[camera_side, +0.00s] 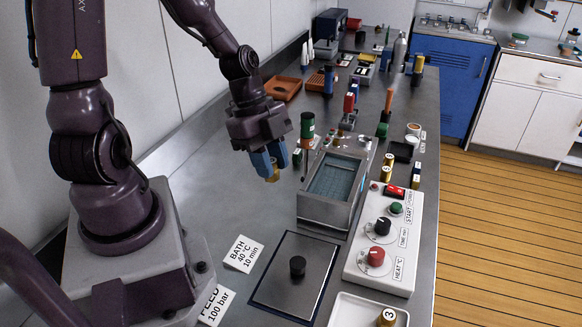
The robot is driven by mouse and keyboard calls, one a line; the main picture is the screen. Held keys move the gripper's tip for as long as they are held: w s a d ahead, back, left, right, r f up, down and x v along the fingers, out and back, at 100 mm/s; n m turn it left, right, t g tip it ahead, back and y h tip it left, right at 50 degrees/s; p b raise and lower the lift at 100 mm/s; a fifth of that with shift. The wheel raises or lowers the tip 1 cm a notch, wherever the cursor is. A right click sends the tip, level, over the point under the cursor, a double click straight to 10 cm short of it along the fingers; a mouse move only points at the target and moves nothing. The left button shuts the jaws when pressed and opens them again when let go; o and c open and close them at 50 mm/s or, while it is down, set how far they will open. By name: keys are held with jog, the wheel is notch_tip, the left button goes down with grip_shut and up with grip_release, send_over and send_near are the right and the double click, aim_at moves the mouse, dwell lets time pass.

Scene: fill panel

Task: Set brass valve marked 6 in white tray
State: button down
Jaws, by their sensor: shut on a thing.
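My gripper (268,161) has blue fingers and is shut on a small brass valve (272,176). It holds the valve above the steel bench, left of the water bath. No number on the held valve can be read. The white tray (345,312) is at the bottom edge of the picture, partly cut off. A brass valve marked 3 (386,317) stands in it. Other brass valves stand right of the bath; one (386,173) shows a label too small to read surely.
The open water bath (326,210) stands right of my gripper. A flat lid with a black knob (297,268) lies in front of it. The control box (383,245) with dials stands to the right. Signs (242,254) and a green-topped bottle (307,128) are nearby.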

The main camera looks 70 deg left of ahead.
jog(key=shift+s+r, duration=0.1)
jog(key=shift+s, duration=0.1)
jog(key=shift+d, duration=0.3)
jog(key=d+f+m+g, duration=0.15)
jog(key=d+f, duration=0.25)
jog(key=d, duration=0.8)
jog(key=d+f+m, duration=0.3)
jog(key=d+f, duration=0.1)
jog(key=d, duration=0.8)
jog(key=w+f+n, duration=0.2)
jog(key=w+f+n+t, duration=0.1)
jog(key=w, duration=0.1)
jog(key=shift+a+f, duration=0.2)
jog(key=shift+a, duration=0.1)
jog(key=shift+f, duration=2.4)
jog(key=shift+f, duration=0.1)
